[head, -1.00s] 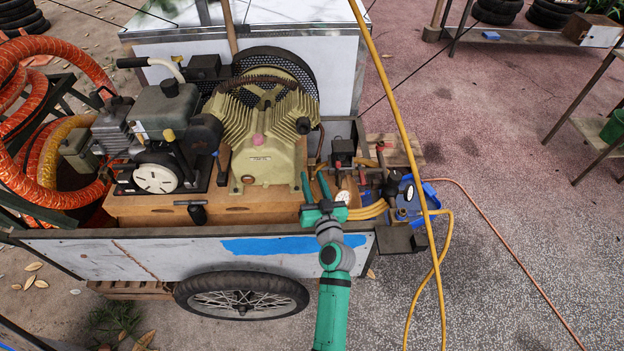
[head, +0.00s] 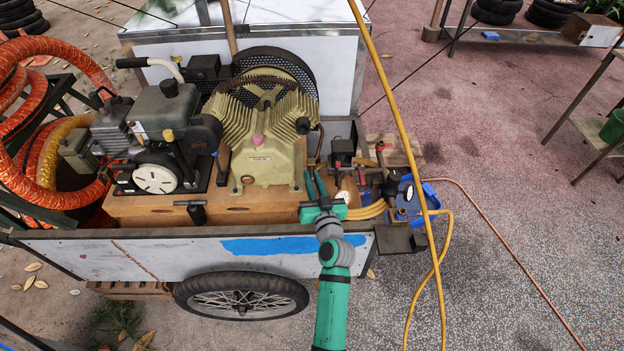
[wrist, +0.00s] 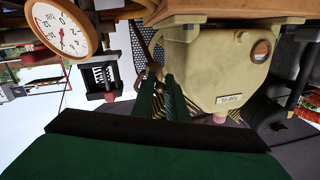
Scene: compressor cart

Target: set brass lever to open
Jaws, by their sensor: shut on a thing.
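My gripper (head: 314,176) reaches over the cart's near side, between the cream compressor block (head: 268,158) and a small white-faced gauge (head: 343,197). Its two green fingers are close together. In the wrist view the fingertips (wrist: 161,78) meet a small brownish, lever-like piece (wrist: 151,73) beside the compressor block. This looks like the brass lever, and my gripper is shut on it. The fingers hide most of it in the head view, so I cannot read its angle. The gauge shows large in the wrist view (wrist: 60,28).
Dark valve fittings (head: 391,187) and a blue tray (head: 410,200) lie further right. A yellow hose (head: 400,115) crosses in front on the right.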

